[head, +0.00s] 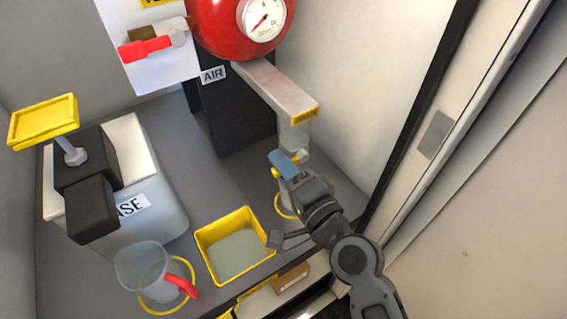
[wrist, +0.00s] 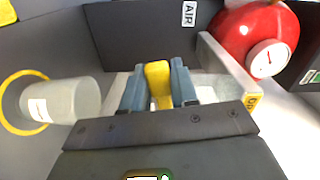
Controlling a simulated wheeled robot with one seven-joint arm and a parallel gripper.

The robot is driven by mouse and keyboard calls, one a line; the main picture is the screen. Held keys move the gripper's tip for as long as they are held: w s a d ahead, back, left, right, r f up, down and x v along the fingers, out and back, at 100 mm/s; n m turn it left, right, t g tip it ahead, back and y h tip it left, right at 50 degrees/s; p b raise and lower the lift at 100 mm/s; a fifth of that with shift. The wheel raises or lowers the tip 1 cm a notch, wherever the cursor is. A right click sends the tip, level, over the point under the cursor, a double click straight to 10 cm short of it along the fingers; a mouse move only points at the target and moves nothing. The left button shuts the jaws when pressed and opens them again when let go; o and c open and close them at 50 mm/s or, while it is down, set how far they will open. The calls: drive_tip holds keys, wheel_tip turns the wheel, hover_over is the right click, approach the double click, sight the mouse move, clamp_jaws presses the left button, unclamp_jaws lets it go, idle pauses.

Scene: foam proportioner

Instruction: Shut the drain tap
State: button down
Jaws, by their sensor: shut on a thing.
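The drain tap's yellow lever (wrist: 158,80) stands between my gripper's two blue-grey fingers (wrist: 159,72) in the wrist view, and the fingers are shut on it. In the head view my gripper (head: 286,163) is at the pale tap body (head: 293,140) under the outer end of the grey beam (head: 275,90). Only a small bit of yellow shows beside the fingers there, and the rest of the lever is hidden. I cannot tell how far the lever is turned.
A yellow tray (head: 207,235) and a clear jug (head: 140,268) with a red handle stand left of my arm. A pale cup (wrist: 62,100) shows left in the wrist view. The red tank (head: 215,25) and black AIR block (head: 235,115) are behind. A wall (head: 350,90) is close right.

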drive_tip(key=shift+m, duration=0.3)
drive_tip(key=c, duration=1)
unclamp_jaws()
drive_tip(key=shift+o, duration=0.2)
drive_tip(key=shift+s, duration=0.1)
drive_tip(key=b+v, duration=0.1)
drive_tip(key=v, duration=0.6)
drive_tip(key=shift+s+d, duration=0.25)
